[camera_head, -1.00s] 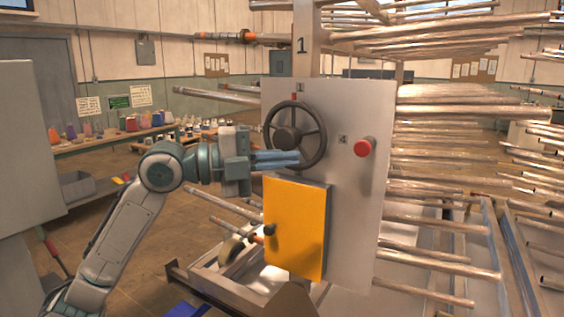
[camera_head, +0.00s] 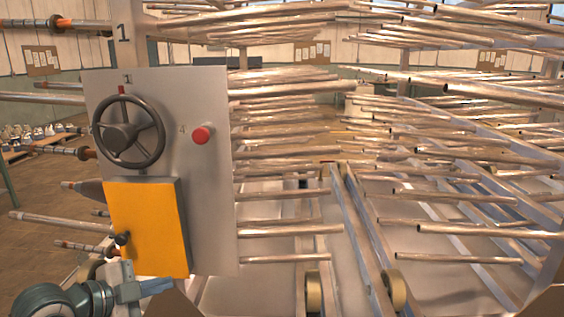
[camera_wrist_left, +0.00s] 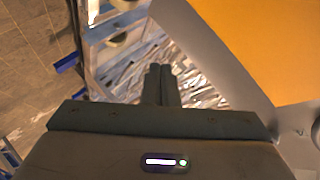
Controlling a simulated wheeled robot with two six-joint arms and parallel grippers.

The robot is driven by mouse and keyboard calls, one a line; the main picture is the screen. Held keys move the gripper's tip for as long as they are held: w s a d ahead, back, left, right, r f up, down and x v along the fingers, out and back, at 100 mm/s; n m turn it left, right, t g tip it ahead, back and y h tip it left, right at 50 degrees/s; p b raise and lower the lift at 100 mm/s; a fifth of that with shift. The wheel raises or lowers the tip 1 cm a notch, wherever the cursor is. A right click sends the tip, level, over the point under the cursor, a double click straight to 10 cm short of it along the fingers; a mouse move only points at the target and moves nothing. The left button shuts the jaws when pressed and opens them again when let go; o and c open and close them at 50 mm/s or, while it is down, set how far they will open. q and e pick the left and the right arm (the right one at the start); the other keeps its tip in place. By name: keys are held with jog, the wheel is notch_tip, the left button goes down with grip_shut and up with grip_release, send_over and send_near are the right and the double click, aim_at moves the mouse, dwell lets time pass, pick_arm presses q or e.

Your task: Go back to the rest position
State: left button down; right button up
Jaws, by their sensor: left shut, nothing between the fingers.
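My left gripper (camera_head: 160,286) is low at the left of the head view, just below the bottom edge of the yellow box. Its fingers are together and hold nothing. In the left wrist view the closed fingers (camera_wrist_left: 161,85) point away from the camera, with the grey panel and yellow box at the upper right. No contact with the panel can be made out. My right gripper is not in view.
The grey panel (camera_head: 205,230) carries a dark handwheel (camera_head: 128,131), a red button (camera_head: 202,134) and a yellow box (camera_head: 150,228) with a dark knob (camera_head: 122,239). Many metal tubes (camera_head: 290,230) stick out on the right. Open floor (camera_head: 45,190) shows at left.

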pick_arm(q)
jog(key=s+f+n+g+y, duration=0.15)
jog(key=s+f+n, duration=0.3)
jog(key=f, duration=0.45)
jog(key=s+f+n+g+y, duration=0.1)
jog(key=s+f+n+y, duration=0.25)
jog(key=s+f, duration=0.4)
jog(key=s+a+f+n+g+y, duration=0.2)
jog(key=s+f+n, duration=0.3)
jog(key=s+f, duration=0.15)
jog(key=s+a+f+n+g+y, duration=0.1)
jog(key=s+f+n+g+y, duration=0.2)
jog(key=s+f, duration=0.4)
notch_tip(320, 180, down, 27)
jog(key=s+a+n+h, duration=0.1)
jog(key=a, duration=0.1)
jog(key=s+a+f+g, duration=0.1)
jog(key=s+f+g, duration=0.1)
jog(key=s+f, duration=1.2)
notch_tip(320, 180, down, 5)
jog(key=shift+s+a+r, duration=0.2)
jog(key=shift+s+a, duration=0.15)
